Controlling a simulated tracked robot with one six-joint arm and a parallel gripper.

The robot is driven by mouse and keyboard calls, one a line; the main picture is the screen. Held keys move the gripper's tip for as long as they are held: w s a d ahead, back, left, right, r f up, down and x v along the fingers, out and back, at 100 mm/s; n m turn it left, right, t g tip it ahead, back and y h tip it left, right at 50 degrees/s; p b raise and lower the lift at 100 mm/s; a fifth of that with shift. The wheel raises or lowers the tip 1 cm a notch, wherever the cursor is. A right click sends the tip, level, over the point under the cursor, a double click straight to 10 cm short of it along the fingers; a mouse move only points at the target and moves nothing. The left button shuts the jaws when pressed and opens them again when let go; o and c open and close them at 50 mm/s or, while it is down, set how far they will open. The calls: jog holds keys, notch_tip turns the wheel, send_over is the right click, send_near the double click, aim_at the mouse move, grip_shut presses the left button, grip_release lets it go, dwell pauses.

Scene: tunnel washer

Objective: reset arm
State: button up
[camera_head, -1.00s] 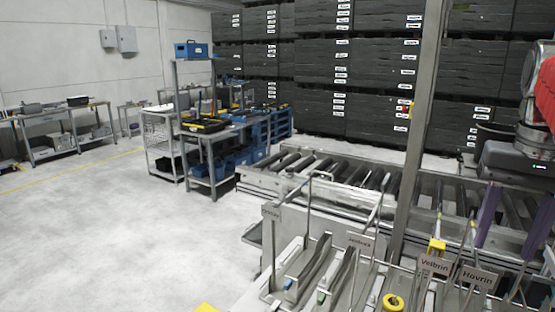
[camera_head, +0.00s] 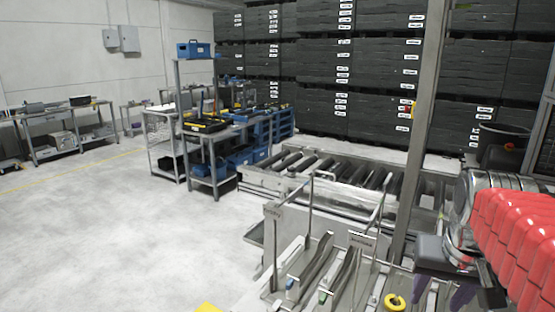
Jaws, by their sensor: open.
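My arm comes in from the right edge, with a ribbed red cover over it and a silver wrist joint. My gripper (camera_head: 478,295) hangs at the lower right, a dark grey body with two purple fingers pointing down. The fingers are apart and nothing shows between them, so it is open. The fingertips are close to the bottom edge and hard to make out. The gripper is in front of the right part of the rack of tools, to the right of the yellow ring (camera_head: 395,302).
A metal rack (camera_head: 284,225) with upright rods and long tools stands at the front. A steel post (camera_head: 420,120) rises left of my arm. Behind are a roller conveyor (camera_head: 330,178) and stacked dark crates (camera_head: 380,115). A workbench (camera_head: 212,150) stands mid-left.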

jog(key=s+a+f+n+t, duration=0.1)
jog(key=s+a+f+n, duration=0.1)
jog(key=a, duration=0.5)
jog(key=s+a+f+n+t+y, duration=0.1)
jog(key=s+a+f, duration=0.3)
jog(key=a, duration=0.4)
jog(key=shift+s+f+n, duration=0.2)
jog(key=shift+f+n, duration=0.25)
jog(key=shift+n, duration=0.35)
jog(key=shift+c, duration=0.3)
